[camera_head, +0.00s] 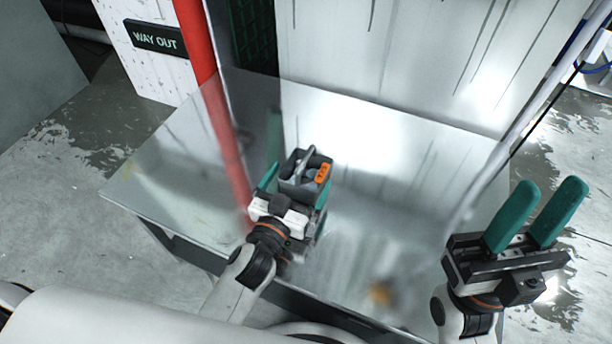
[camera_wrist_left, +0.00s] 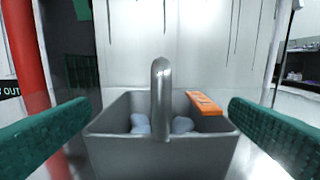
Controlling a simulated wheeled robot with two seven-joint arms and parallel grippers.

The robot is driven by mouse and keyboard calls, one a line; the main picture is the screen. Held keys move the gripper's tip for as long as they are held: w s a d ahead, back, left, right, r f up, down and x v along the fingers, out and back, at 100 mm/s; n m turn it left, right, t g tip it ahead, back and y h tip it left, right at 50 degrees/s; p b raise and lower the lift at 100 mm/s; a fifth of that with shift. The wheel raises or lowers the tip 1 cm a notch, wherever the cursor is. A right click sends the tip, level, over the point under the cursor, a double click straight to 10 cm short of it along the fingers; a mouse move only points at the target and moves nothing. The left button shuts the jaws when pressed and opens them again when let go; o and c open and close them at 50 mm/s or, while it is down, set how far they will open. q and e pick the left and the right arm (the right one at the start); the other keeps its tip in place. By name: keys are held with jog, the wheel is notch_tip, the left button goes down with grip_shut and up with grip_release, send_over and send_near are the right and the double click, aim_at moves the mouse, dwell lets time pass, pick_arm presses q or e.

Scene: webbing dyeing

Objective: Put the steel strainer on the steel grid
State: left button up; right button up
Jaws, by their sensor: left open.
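No steel strainer or steel grid is clearly recognisable in either view. A grey open-topped container (camera_head: 296,187) with an upright arched handle stands on the shiny metal table (camera_head: 150,185). It fills the lower middle of the left wrist view (camera_wrist_left: 160,158), with an orange block (camera_wrist_left: 204,102) at its right rim and pale bluish rounded things (camera_wrist_left: 182,125) inside. My left gripper (camera_head: 295,181) is open, with one green finger on each side of the container; contact cannot be told. My right gripper (camera_head: 546,195) is open and empty, off to the right.
A red pipe (camera_head: 205,60) rises beside the table at the left, with a dark green mesh panel (camera_head: 256,35) behind it. A pale streaked panel (camera_head: 400,60) closes the back. The tabletop left and right of the container looks clear, with reflections.

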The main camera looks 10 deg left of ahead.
aim_at(313, 156)
pick_arm(q)
jog(key=w, duration=0.2)
jog(key=w+d+b, duration=0.1)
jog(key=w, duration=0.1)
jog(key=shift+w+f, duration=0.1)
jog(key=shift+w, duration=0.1)
jog(key=shift+c, duration=0.2)
jog(key=c, duration=1)
